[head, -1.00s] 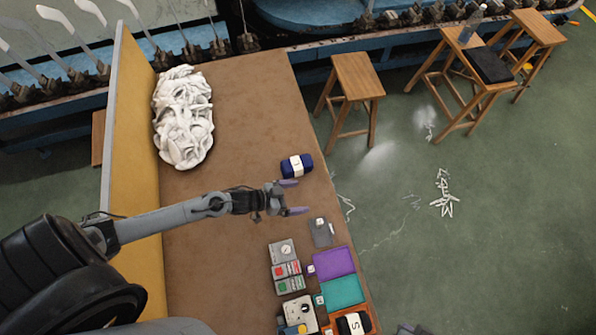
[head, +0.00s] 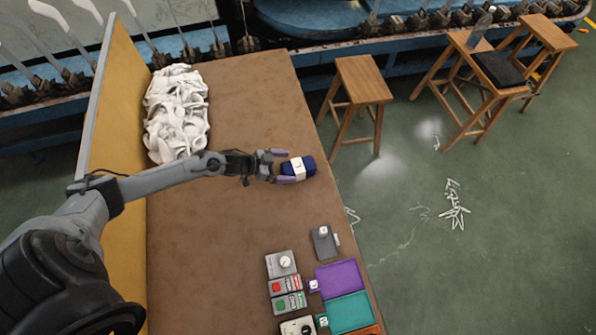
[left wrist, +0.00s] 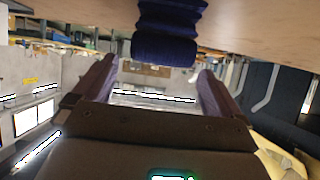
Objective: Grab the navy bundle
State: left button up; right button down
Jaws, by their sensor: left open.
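The navy bundle (head: 308,166) is a small dark blue roll with a white band, lying on the brown table near its right edge. My left gripper (head: 273,166) is open, its purple fingertips at the left end of the bundle in the head view. In the left wrist view the navy bundle (left wrist: 168,35) is at the top centre, and the open left gripper (left wrist: 152,80) has empty space between its two fingers. I cannot tell whether a finger touches the bundle. My right gripper is in neither view.
Grey control boxes (head: 284,282), a purple tray (head: 339,278) and a teal tray (head: 350,312) are at the near right. The brown middle of the table is clear.

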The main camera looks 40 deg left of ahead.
aim_at(299, 165)
pick_arm(q)
jog(key=shift+w+d+f+b, duration=0.25)
jog(key=shift+w+f+b, duration=0.15)
jog(key=shift+b, duration=0.2)
jog(key=b+x, duration=0.1)
jog(key=x, duration=0.1)
jog(key=b+x, duration=0.2)
jog(key=shift+w+r+b, duration=0.15)
jog(key=shift+r+b, duration=0.15)
jog(key=shift+r, duration=0.05)
jog(key=c, duration=1.2)
jog(key=shift+o, duration=0.2)
jog(key=shift+r, duration=0.2)
